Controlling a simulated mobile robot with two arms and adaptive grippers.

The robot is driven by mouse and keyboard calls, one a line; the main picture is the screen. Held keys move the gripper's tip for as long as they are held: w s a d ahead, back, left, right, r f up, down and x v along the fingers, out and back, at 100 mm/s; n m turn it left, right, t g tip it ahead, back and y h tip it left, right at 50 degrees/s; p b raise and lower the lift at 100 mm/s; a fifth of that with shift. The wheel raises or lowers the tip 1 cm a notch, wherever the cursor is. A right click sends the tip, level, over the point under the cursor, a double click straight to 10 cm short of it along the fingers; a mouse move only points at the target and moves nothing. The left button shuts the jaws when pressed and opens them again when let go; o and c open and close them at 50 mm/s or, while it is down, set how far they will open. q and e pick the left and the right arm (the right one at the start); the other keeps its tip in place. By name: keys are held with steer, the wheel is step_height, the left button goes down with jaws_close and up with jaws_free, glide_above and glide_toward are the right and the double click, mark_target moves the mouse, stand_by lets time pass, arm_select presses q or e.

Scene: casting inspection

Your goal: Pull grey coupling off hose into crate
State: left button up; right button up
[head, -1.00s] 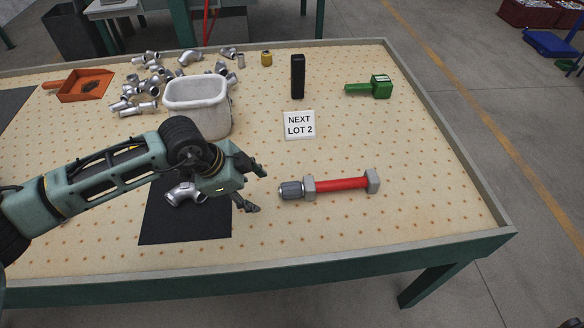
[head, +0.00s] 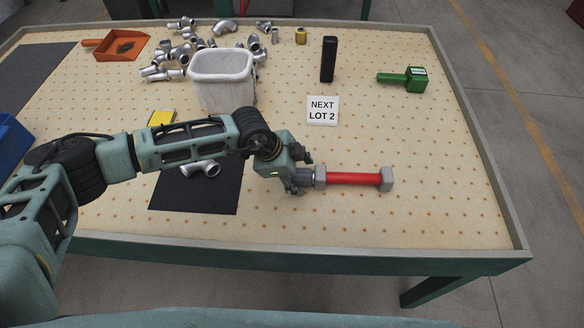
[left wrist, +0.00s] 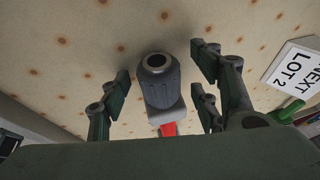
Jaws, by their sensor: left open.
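The grey coupling (left wrist: 160,90) is ribbed and round, on the left end of the red hose (head: 352,179); in the head view my gripper mostly covers it. The hose lies on the table between two grey blocks, the left block (head: 320,177) right beside the coupling. My left gripper (head: 301,175) is open around the coupling. In the left wrist view its fingers stand on both sides, with gaps. A blue container (head: 10,148), perhaps the crate, is cut off at the left edge. My right gripper is not in view.
A white bin (head: 222,68) stands behind my left arm. A dark mat (head: 215,200) with a metal fitting (head: 203,169) lies under the arm. A black upright block (head: 328,59), a green tool (head: 404,79) and a lot sign (head: 322,110) stand farther back. The table's front right is clear.

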arm_select(q)
steer(key=shift+f, duration=0.1)
steer(key=shift+c, duration=1.4)
steer(key=c, duration=0.9)
steer(key=o, duration=0.5)
steer(key=shift+c, duration=0.2)
steer(key=c, duration=0.7)
steer(key=shift+o, duration=0.2)
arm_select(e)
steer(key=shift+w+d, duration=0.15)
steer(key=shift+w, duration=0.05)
arm_select(q)
steer(key=shift+a, duration=0.15)
